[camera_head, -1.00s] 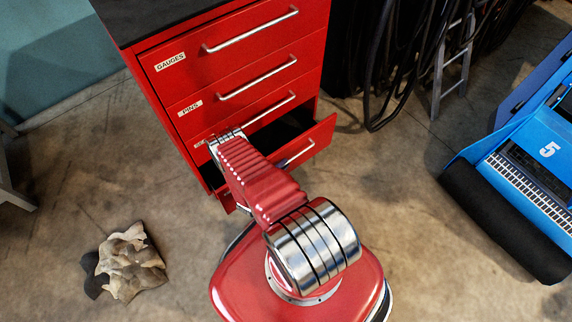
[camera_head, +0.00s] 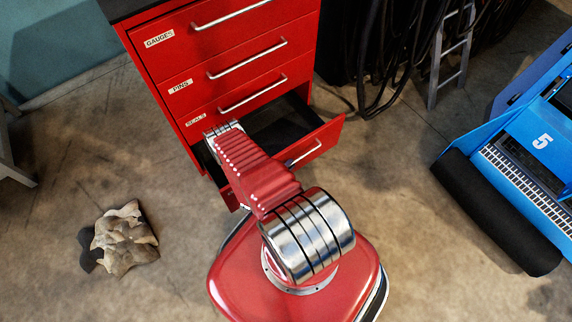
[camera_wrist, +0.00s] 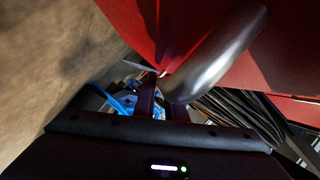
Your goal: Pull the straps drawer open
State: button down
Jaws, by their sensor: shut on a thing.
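The red cabinet's lowest drawer (camera_head: 322,139) in view stands partly open, with its dark inside showing. Its label is hidden behind my arm, so I cannot read whether it says straps. The right part of its metal bar handle (camera_head: 304,153) shows beside my arm. In the wrist view the handle (camera_wrist: 215,62) runs close up from the upper right to my fingers. My gripper (camera_wrist: 160,88) is shut on this handle; the exact contact is dark and partly hidden. In the head view my arm covers the gripper.
Drawers labelled GAUGES (camera_head: 160,38), PINS (camera_head: 180,86) and SEALS (camera_head: 196,119) above are shut. A crumpled tan cloth (camera_head: 123,240) lies on the floor at left. A blue machine (camera_head: 535,150) marked 5 stands at right. Cables and a ladder (camera_head: 452,55) are behind.

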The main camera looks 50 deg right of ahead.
jog(key=shift+s+a+f, duration=0.1)
jog(key=shift+a+f, duration=0.05)
jog(key=shift+f, duration=0.05)
jog(key=c, duration=1.8)
grip_release()
jog(key=shift+r, duration=0.1)
jog(key=shift+v, duration=6.8)
